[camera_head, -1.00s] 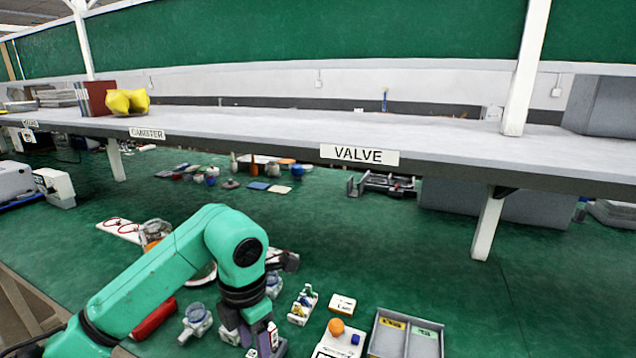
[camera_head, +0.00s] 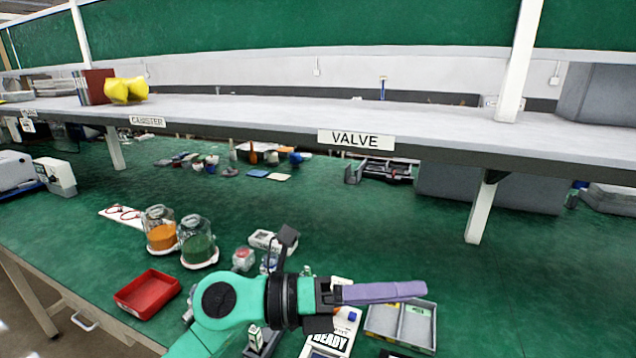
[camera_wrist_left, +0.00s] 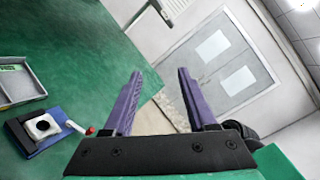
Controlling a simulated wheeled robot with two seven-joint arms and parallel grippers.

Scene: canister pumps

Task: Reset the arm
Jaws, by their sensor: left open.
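My left arm comes in from the bottom of the head view. My left gripper (camera_head: 418,290) has purple fingers that point right, above the bench. In the wrist view my left gripper (camera_wrist_left: 159,76) has its two fingers apart with nothing between them. The fingers point past the bench edge, toward a grey double door (camera_wrist_left: 220,60) in the background. My arm and gripper hide some of the items on the bench behind them. My right gripper is not in view.
On the green bench stand jars with orange (camera_head: 161,236) and green (camera_head: 198,248) contents, a red tray (camera_head: 148,294) and a grey divided tray (camera_head: 372,316). A shelf with a VALVE label (camera_head: 356,139) runs across behind. The bench at the right is clear.

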